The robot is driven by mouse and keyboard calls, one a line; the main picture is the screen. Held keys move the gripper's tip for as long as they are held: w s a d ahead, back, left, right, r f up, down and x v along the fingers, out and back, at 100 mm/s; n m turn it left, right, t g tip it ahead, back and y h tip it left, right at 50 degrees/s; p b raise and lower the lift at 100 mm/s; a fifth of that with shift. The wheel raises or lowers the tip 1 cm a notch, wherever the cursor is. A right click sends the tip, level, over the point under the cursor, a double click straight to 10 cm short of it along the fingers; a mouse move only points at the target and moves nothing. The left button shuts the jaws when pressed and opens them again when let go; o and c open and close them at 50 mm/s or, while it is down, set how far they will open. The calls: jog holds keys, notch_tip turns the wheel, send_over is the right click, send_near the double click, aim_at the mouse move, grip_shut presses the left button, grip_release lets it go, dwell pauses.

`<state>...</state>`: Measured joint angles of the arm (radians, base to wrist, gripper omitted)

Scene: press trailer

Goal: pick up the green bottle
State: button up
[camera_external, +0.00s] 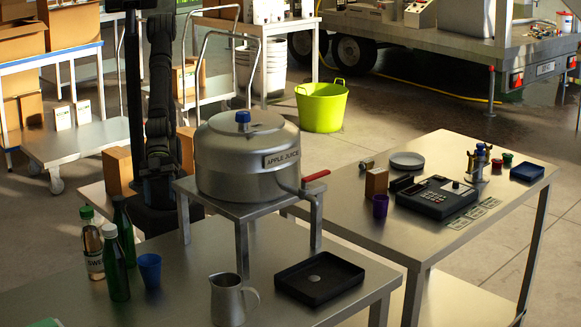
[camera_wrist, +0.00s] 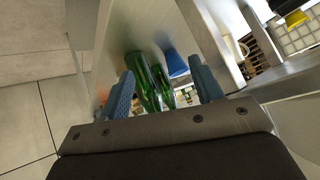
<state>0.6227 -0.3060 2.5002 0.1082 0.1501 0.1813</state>
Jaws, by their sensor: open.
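Two dark green bottles stand upright at the left of the near metal table in the external view, a front one (camera_external: 115,268) and a back one (camera_external: 123,225). In the wrist view a larger green bottle (camera_wrist: 144,80) and another green bottle (camera_wrist: 164,88) show between the blue-grey fingers of my gripper (camera_wrist: 163,74). The fingers are apart and hold nothing. I cannot make out my gripper in the external view. I cannot tell which bottle is meant.
A juice bottle (camera_external: 93,250) with a green cap stands close left of the green bottles. A blue cup (camera_external: 149,270) stands close right. A metal jug (camera_external: 228,300), a black tray (camera_external: 320,278) and a large apple juice pot (camera_external: 245,160) on a stand are further right.

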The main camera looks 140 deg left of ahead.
aim_at(115, 202)
jog(key=d+m+h, duration=0.2)
jog(key=d+m, duration=0.1)
jog(key=d, duration=0.3)
jog(key=w+a+r+n+t+h, duration=0.2)
jog(key=w+r+t+h, duration=0.15)
jog(key=w+r, duration=0.25)
jog(key=s+r+m+g+h, duration=0.1)
jog(key=s+g+h, duration=0.25)
jog(key=h, duration=0.25)
jog(key=shift+y, duration=0.25)
jog(key=shift+x, duration=8.45)
jog(key=shift+s+d+f, duration=0.1)
jog(key=shift+s+f, duration=0.05)
jog(key=shift+s, duration=0.05)
grip_shut()
